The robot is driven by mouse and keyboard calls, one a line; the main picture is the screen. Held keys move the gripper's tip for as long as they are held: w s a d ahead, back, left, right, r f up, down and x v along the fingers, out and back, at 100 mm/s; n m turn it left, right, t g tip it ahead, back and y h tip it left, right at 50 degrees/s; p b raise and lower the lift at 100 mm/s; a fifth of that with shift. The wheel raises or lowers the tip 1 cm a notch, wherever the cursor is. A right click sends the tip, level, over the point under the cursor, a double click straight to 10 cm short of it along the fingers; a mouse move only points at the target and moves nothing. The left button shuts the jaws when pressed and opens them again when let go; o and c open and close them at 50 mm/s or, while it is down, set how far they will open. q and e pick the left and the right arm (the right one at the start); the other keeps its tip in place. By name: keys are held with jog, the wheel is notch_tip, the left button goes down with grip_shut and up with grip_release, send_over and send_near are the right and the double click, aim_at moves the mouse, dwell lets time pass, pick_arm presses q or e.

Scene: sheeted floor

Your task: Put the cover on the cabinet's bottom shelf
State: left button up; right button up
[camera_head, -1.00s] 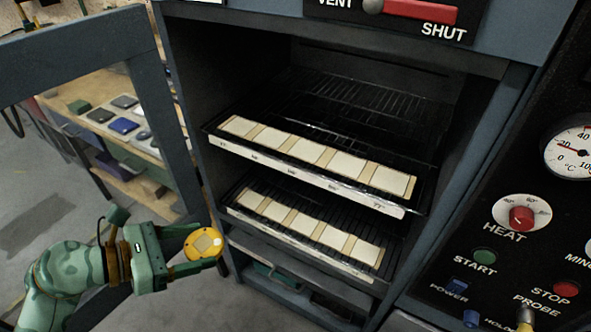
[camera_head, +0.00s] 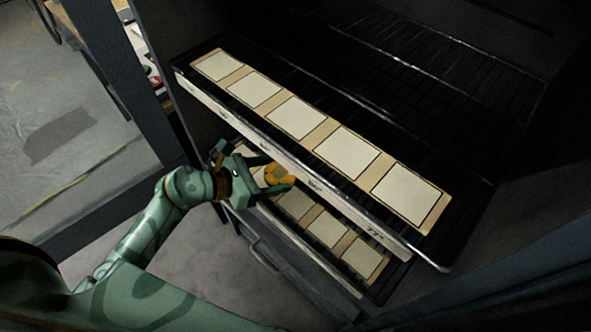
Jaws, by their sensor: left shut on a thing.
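The cover (camera_head: 281,174), a small round yellow-orange piece, is held between the fingertips of my left gripper (camera_head: 277,175), which is shut on it. The cabinet stands open, with two slatted shelves showing. The upper shelf (camera_head: 463,222) sticks out and carries a strip with several pale square pads. The bottom shelf (camera_head: 377,289) lies below it, with a similar strip of pale squares (camera_head: 328,229). The cover is at the bottom shelf's left end, in front of the upper shelf's front edge. I cannot tell whether it touches the shelf. My right gripper is not in view.
The upper shelf's labelled front rail (camera_head: 318,187) overhangs the bottom shelf and hides its back part. A grey-blue door frame (camera_head: 120,85) stands to the left. A handle bar (camera_head: 268,256) shows below the shelves. Open floor (camera_head: 60,130) lies at the left.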

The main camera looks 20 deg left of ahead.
aim_at(280, 167)
pick_arm(q)
jog(key=w+f, duration=0.1)
jog(key=w, duration=0.1)
jog(key=w+f+b, duration=0.1)
jog(key=w, duration=0.1)
jog(key=shift+d+f, duration=0.1)
jog(key=shift+d, duration=0.05)
jog(key=w+f+b, duration=0.1)
jog(key=w+f, duration=0.1)
jog(key=w+f+b, duration=0.2)
jog(key=shift+d+f, duration=0.15)
jog(key=shift+f, duration=0.2)
jog(key=f+b, duration=0.1)
jog(key=f, duration=0.1)
jog(key=f+b, duration=0.2)
jog(key=shift+w+f, duration=0.1)
jog(key=shift+w, duration=0.3)
jog(key=shift+r, duration=0.2)
jog(key=shift+f, duration=0.15)
jog(key=o, duration=0.9)
jog(key=shift+o, duration=1.2)
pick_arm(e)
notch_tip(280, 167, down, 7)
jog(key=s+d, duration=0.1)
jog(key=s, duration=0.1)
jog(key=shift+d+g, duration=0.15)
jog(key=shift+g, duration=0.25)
